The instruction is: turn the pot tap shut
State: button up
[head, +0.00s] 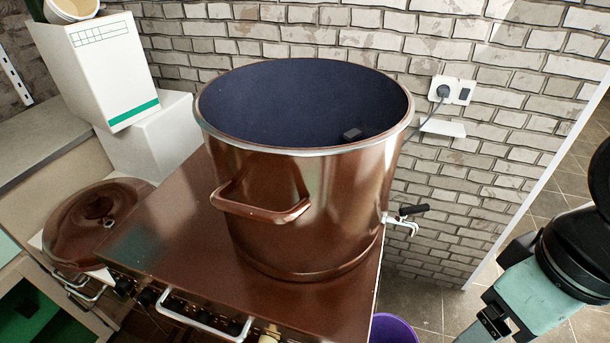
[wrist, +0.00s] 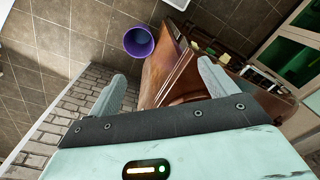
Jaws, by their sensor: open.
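A large copper-brown pot (head: 300,190) with a dark blue inside stands on a brown stove top. The pot tap (head: 402,219) sticks out low on the pot's right side, with a silver spout and a black lever (head: 413,210) pointing right. My gripper shows in the wrist view (wrist: 163,95), with its two grey fingers apart and nothing between them. In the head view my teal wrist is at the lower right, apart from the tap, and the fingertips are out of frame. I cannot make out the tap in the wrist view.
A purple bucket (head: 393,329) stands on the floor below the tap, also in the wrist view (wrist: 139,42). A brick wall (head: 450,160) with a socket (head: 452,90) is behind. A copper lid (head: 98,215) and white boxes (head: 105,75) are at the left. The stove (head: 165,240) has a front rail.

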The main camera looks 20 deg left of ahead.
aim_at(402, 215)
jog(key=i+l, duration=0.1)
jog(key=l, duration=0.25)
jog(key=i+l+u, duration=0.1)
jog(key=l, duration=0.25)
jog(key=i+l, duration=0.4)
